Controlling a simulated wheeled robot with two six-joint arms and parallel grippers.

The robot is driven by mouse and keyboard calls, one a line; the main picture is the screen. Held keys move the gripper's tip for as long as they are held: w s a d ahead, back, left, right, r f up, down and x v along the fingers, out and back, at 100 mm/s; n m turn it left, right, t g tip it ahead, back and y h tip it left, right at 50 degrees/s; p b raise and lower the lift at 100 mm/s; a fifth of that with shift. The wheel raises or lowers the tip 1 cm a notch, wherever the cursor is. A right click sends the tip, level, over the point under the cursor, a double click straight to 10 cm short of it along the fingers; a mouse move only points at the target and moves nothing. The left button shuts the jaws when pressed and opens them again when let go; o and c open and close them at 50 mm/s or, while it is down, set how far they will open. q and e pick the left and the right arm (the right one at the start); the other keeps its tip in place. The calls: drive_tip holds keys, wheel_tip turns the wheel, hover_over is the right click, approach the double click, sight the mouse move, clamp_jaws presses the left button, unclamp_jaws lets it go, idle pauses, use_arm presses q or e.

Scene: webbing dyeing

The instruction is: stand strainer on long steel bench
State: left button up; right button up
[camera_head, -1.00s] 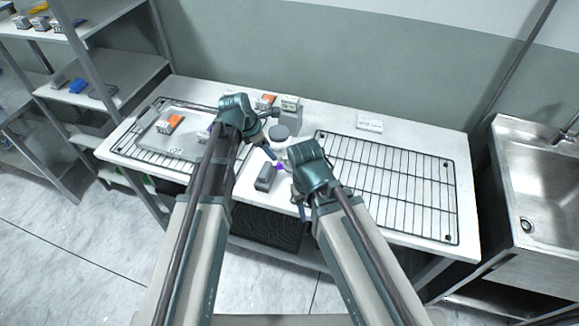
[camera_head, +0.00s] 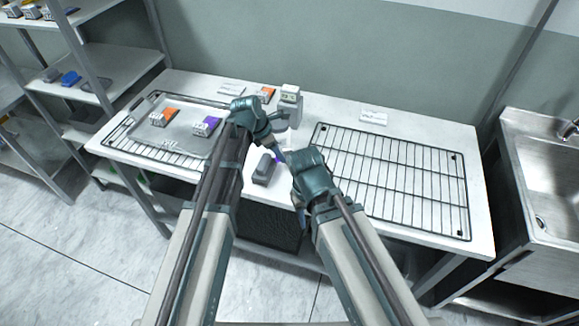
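The long steel bench (camera_head: 335,112) runs along the wall, with a pale top. I cannot make out a strainer for certain. My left gripper (camera_head: 278,150) reaches in over the bench's middle, pointing down to the right. My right gripper (camera_head: 300,200) is by the bench's front middle, its fingers mostly hidden by its own wrist. I cannot see whether either gripper is open or holds something.
A wire rack (camera_head: 395,182) covers the bench's right part. On the left, a tray (camera_head: 172,145) with orange and purple labelled blocks lies on another rack (camera_head: 125,143). A dark grey block (camera_head: 264,168) sits at the front middle, a grey device (camera_head: 290,103) behind. A sink (camera_head: 550,175) stands right.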

sight(286, 157)
use_arm(q)
drive_tip(key=shift+w+a+b+x, duration=0.1)
drive_tip(key=shift+a+b+x, duration=0.1)
drive_tip(key=shift+b+x, duration=0.9)
drive_tip(key=shift+w+a+b+x, duration=0.1)
drive_tip(key=shift+a+b+x, duration=0.1)
drive_tip(key=shift+b+x, duration=0.85)
drive_tip(key=shift+w+d+f+b, duration=0.2)
drive_tip(key=shift+f+b, duration=0.15)
drive_tip(key=shift+f, duration=0.25)
drive_tip(key=shift+r, duration=0.1)
clamp_jaws()
